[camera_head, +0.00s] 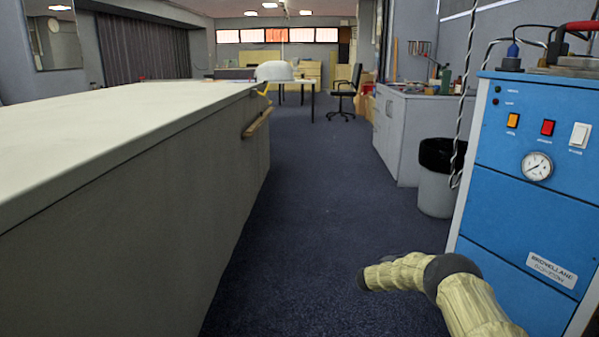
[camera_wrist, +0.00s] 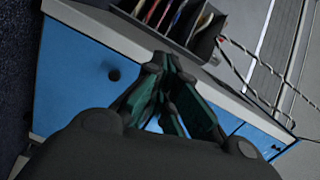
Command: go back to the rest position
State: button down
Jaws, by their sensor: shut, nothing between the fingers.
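My gripper (camera_wrist: 168,62) shows in the wrist view with its dark and green fingers brought together at the tips and nothing held. Beyond it, tilted in the picture, is a blue cabinet (camera_wrist: 75,85) with a pale top edge. In the head view my arm reaches in from the bottom right, over the dark carpet. The gripper's fingers cannot be made out in that view.
A long pale table (camera_head: 110,120) runs along the left. A blue machine (camera_head: 530,205) with a gauge stands close on the right. A bin (camera_head: 436,190) and a grey cabinet (camera_head: 400,140) are beyond it. The carpet aisle (camera_head: 315,190) between is clear.

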jog(key=s+a+f+n+t+y+p, duration=0.1)
jog(key=s+a+f+n+t+y, duration=0.1)
jog(key=s+a+f+n+y, duration=1.3)
jog(key=s+a+f+n+g, duration=0.2)
jog(key=s+a+n+g, duration=0.1)
jog(key=s, duration=1.2)
jog(key=s+a+f+n+g, duration=0.2)
jog(key=s+a+n, duration=0.1)
jog(key=s, duration=1.2)
jog(key=s+a+f+n+g, duration=0.2)
jog(key=s+n+g, duration=0.1)
jog(key=s, duration=1.2)
jog(key=s+r+n+g+p, duration=0.1)
jog(key=s+r+n+g, duration=0.35)
jog(key=s, duration=1.05)
notch_tip(320, 180, up, 40)
jog(key=m+t+p, duration=0.1)
jog(key=m+p, duration=0.1)
jog(key=p, duration=3.6)
jog(key=shift+d+f, duration=0.2)
jog(key=shift+d, duration=0.2)
